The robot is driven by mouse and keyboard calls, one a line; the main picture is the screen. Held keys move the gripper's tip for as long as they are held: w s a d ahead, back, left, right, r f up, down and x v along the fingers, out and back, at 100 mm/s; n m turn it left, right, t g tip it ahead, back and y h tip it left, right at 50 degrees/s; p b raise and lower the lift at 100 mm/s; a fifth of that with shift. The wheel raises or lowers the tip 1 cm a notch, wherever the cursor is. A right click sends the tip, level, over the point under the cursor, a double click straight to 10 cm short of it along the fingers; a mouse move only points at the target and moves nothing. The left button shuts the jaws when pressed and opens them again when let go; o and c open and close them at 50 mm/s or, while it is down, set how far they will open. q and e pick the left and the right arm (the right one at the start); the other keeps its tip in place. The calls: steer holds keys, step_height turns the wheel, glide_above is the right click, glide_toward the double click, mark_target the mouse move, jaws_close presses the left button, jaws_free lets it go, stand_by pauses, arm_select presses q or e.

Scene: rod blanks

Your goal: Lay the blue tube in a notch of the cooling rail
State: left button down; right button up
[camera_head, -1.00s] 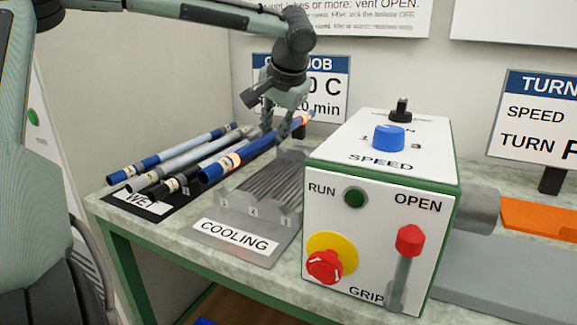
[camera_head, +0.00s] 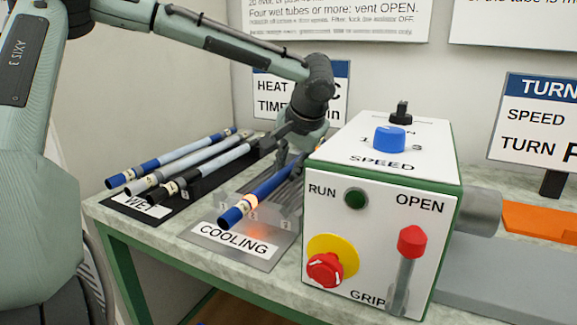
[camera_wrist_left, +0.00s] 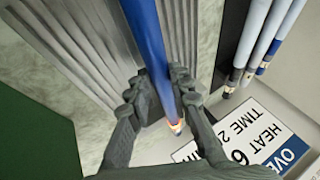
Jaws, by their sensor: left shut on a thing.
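The blue tube (camera_head: 262,190) has a glowing orange patch near its front end and lies lengthwise along the grey cooling rail (camera_head: 210,236). My left gripper (camera_head: 284,160) is shut on its rear part; in the left wrist view the tube (camera_wrist_left: 150,40) passes between the fingers (camera_wrist_left: 168,92). The tube is low over the grooves of the rail (camera_wrist_left: 75,45); I cannot tell whether it touches a notch. The gripper partly hides the tube's far end in the head view. My right gripper is not in view.
A dark WET rack (camera_head: 150,216) left of the rail holds three tubes. The white control box (camera_head: 385,225) with knobs, a red stop button and a lever stands close to the right of the rail. A heat sign (camera_head: 268,85) stands behind.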

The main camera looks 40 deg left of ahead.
arm_select(q)
steer(key=shift+f, duration=0.1)
steer(key=c, duration=1.4)
jaws_free()
steer(key=shift+o, duration=0.2)
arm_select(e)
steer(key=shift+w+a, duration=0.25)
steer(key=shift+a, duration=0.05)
arm_select(q)
steer(key=shift+r, duration=0.25)
steer(key=p+v, duration=0.1)
steer(key=v, duration=1.1)
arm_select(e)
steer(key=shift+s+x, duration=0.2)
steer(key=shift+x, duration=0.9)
arm_select(q)
steer(key=shift+f, duration=0.1)
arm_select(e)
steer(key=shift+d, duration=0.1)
